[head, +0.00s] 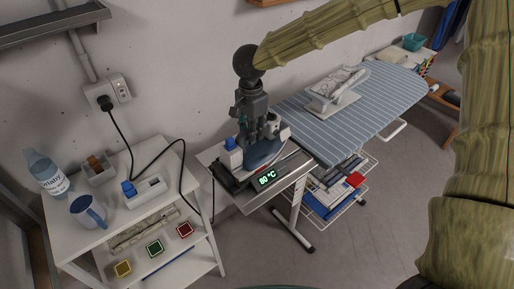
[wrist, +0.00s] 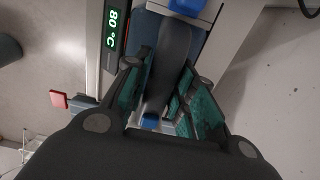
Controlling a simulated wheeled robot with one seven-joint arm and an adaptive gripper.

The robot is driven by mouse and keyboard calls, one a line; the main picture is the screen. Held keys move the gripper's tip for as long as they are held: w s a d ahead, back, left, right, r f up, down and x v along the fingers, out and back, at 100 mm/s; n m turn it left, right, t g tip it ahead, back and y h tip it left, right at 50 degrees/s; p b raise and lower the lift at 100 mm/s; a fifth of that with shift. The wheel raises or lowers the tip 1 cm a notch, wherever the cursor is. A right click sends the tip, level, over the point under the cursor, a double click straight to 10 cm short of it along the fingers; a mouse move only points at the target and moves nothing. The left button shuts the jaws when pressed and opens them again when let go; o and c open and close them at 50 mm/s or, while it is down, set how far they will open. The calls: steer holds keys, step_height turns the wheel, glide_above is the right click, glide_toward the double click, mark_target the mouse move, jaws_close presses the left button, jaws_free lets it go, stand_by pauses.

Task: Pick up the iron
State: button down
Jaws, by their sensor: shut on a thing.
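The iron (head: 265,150) has a white and blue-grey body and rests on a metal stand (head: 256,197) with a green "80 °C" display, at the near end of the ironing board. My gripper (head: 262,132) comes down on it from above. In the wrist view the iron's dark handle (wrist: 170,65) lies between the green-padded fingers of my gripper (wrist: 160,100), which are shut on it. The display also shows in the wrist view. My gripper hides part of the iron in the head view.
At left, a white shelf table (head: 115,222) holds a bottle (head: 46,172), a blue mug (head: 88,211) and small holders. A black cord hangs from the wall socket (head: 113,92).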

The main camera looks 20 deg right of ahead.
steer(key=shift+r, duration=0.1)
steer(key=shift+r+b, duration=0.6)
steer(key=shift+r, duration=1.1)
steer(key=s+d+b, duration=0.1)
steer(key=s+d, duration=0.2)
steer(key=s, duration=0.4)
steer(key=s+d+r+b, duration=0.1)
steer(key=s+d+b, duration=0.1)
steer(key=s, duration=0.5)
steer(key=shift+s+d+r, duration=0.2)
steer(key=shift+s+d, duration=0.1)
steer(key=shift+d, duration=0.5)
